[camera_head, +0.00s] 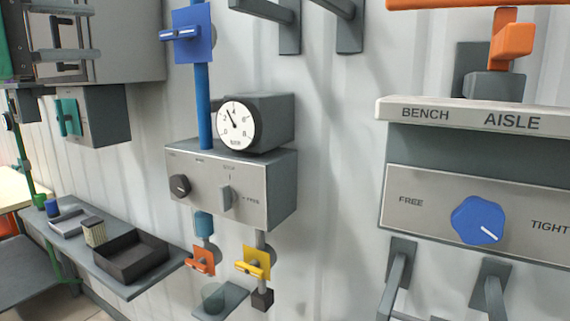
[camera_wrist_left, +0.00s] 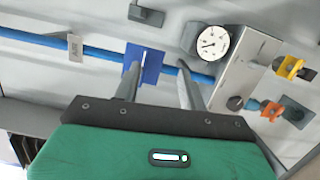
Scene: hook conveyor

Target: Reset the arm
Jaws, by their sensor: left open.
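My left gripper (camera_head: 82,58) is at the top left of the head view, left of the blue valve plate (camera_head: 193,34). It is open, and I see nothing between its fingers. In the left wrist view its two grey fingers (camera_wrist_left: 160,78) stand apart above the green gripper body. One fingertip overlaps the blue plate (camera_wrist_left: 148,56) in that view; I cannot tell whether they touch. My right gripper is not in view.
A gauge (camera_head: 237,124) sits on a grey control box (camera_head: 233,188) with knobs. Orange (camera_head: 201,262) and yellow (camera_head: 254,263) valve handles hang below. A shelf (camera_head: 174,264) with trays is lower left. A BENCH/AISLE panel (camera_head: 397,180) with a blue knob (camera_head: 477,221) is right.

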